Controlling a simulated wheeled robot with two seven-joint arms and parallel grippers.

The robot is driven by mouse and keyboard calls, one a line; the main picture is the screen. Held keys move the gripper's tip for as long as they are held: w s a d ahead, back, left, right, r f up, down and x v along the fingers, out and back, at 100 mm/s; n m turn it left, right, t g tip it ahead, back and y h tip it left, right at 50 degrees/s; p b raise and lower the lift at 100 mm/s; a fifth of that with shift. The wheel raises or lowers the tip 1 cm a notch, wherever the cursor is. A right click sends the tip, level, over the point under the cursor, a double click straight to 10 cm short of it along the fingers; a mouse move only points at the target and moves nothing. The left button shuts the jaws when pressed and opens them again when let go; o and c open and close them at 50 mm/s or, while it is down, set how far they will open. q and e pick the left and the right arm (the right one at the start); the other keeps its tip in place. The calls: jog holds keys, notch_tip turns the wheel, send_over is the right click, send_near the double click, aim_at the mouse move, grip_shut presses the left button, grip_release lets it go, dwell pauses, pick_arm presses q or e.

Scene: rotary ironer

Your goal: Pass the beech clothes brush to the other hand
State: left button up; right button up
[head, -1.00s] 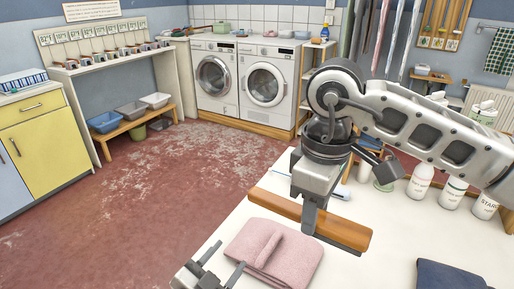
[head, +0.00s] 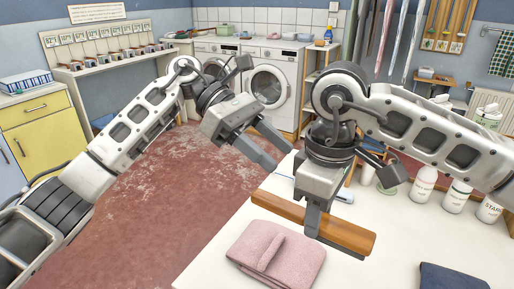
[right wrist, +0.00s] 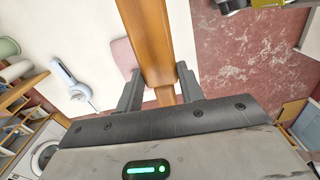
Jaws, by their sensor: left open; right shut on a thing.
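The beech clothes brush (head: 344,235) is a long orange-brown wooden bar held level above the white table. My right gripper (head: 314,222) is shut on its middle, pointing down. In the right wrist view the brush (right wrist: 147,40) runs between the two fingers of my right gripper (right wrist: 160,88). My left gripper (head: 268,147) is open and empty, up and left of the brush, its fingers pointing toward the brush and apart from it.
A folded pink cloth (head: 277,252) lies on the white table (head: 205,270) below the brush. A dark blue folded cloth (head: 452,278) lies at the front right. White bottles (head: 423,183) stand along the right side. Washing machines (head: 268,82) stand at the back.

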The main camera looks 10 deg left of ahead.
aim_at(295, 205)
pick_arm(q)
jog(key=shift+a+f+m+y, duration=0.15)
jog(key=shift+a+m+y, duration=0.65)
jog(key=shift+m+y, duration=0.3)
jog(key=shift+s+a+f+y, duration=0.1)
jog(key=shift+a+y, duration=0.05)
jog(key=shift+y, duration=0.35)
jog(key=shift+s+f, duration=0.1)
jog(key=shift+f, duration=0.15)
jog(key=x, duration=1.1)
jog(key=shift+d, duration=0.25)
jog(key=shift+c, duration=0.3)
jog(key=c, duration=0.8)
pick_arm(e)
jog(key=o, duration=1)
